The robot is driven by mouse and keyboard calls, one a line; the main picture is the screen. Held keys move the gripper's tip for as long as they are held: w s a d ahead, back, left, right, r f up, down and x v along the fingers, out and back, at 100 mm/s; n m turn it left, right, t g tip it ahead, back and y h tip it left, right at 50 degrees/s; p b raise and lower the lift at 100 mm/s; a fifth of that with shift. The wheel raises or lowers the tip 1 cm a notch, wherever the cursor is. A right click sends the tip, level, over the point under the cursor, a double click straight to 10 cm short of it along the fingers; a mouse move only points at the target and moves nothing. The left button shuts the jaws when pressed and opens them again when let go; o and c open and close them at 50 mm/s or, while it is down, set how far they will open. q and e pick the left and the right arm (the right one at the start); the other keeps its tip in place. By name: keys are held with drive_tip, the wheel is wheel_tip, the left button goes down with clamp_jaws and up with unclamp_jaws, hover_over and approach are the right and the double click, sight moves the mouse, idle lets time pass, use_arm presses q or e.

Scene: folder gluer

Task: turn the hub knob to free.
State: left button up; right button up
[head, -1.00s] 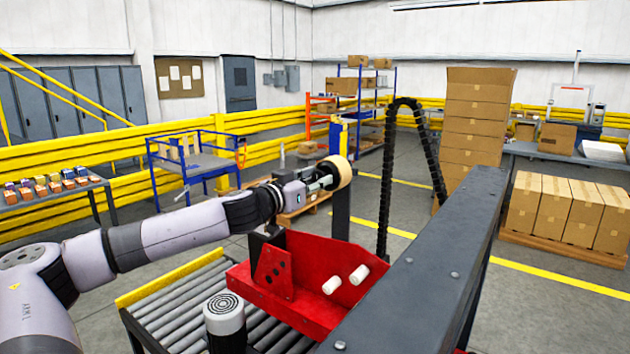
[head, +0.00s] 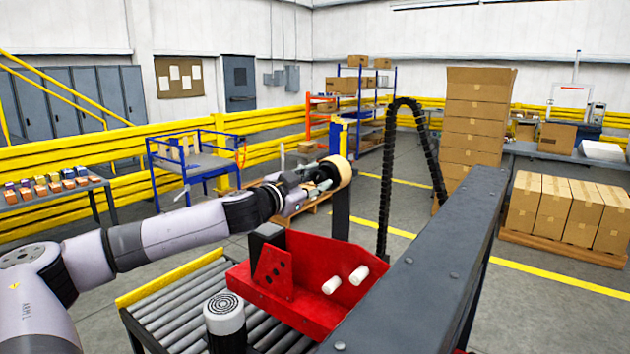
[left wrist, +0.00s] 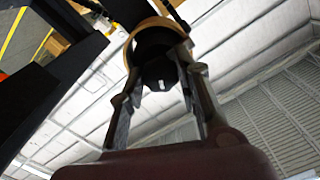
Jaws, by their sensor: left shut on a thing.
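The hub knob (left wrist: 158,75) is a dark round piece inside a tan ring (left wrist: 133,52) in the left wrist view. The tan ring also shows in the head view (head: 342,173), at the end of my left arm. My left gripper (head: 322,180) reaches it from the left. In the left wrist view its two fingers (left wrist: 160,72) are shut on the knob, one on each side. The knob is hidden in the head view, and no free or locked marking can be read. My right gripper is not in view.
Below the arm are a red bracket (head: 325,268) with two white pegs and a roller conveyor (head: 180,318). A dark grey beam (head: 430,262) runs along the right. A black cable chain (head: 386,170) hangs behind the ring. A blue cart (head: 195,165) stands behind.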

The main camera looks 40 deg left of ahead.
use_arm(q)
drive_tip(key=m+p, duration=0.1)
drive_tip(key=m, duration=0.5)
drive_tip(key=shift+r, duration=0.1)
drive_tip(key=m+p, duration=0.1)
drive_tip(key=m, duration=0.5)
drive_tip(key=shift+m, duration=0.3)
idle(0.3)
drive_tip(key=o, duration=1.1)
drive_tip(key=shift+o, duration=0.2)
